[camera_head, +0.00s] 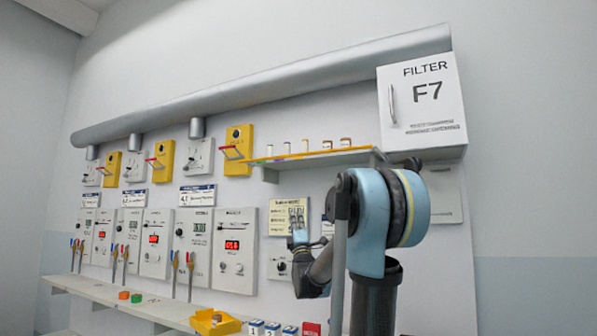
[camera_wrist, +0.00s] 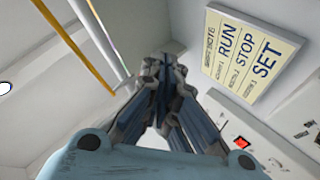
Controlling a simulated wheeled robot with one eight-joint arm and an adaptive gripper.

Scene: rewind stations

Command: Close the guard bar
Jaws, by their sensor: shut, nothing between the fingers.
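My gripper (camera_head: 300,238) is shut and empty near the wall to the right of the display panels. In the wrist view my gripper (camera_wrist: 165,75) has its dark blue fingers together, pointing away from the camera. Several yellow boxes hang on the wall, each with a thin reddish bar sticking out at its left: a right one (camera_head: 232,151), a middle one (camera_head: 154,162) and a left one (camera_head: 104,169). I cannot tell which is the guard bar. My gripper is well to the right of and below the right bar, touching none of them.
A notice card (camera_head: 284,218) is close to my gripper; its RUN, STOP, SET text shows in the wrist view (camera_wrist: 250,58). A shelf (camera_head: 318,157) with small jars juts out above. A yellow tray (camera_head: 215,322) stands on the lower ledge. A filter cabinet (camera_head: 447,120) is at right.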

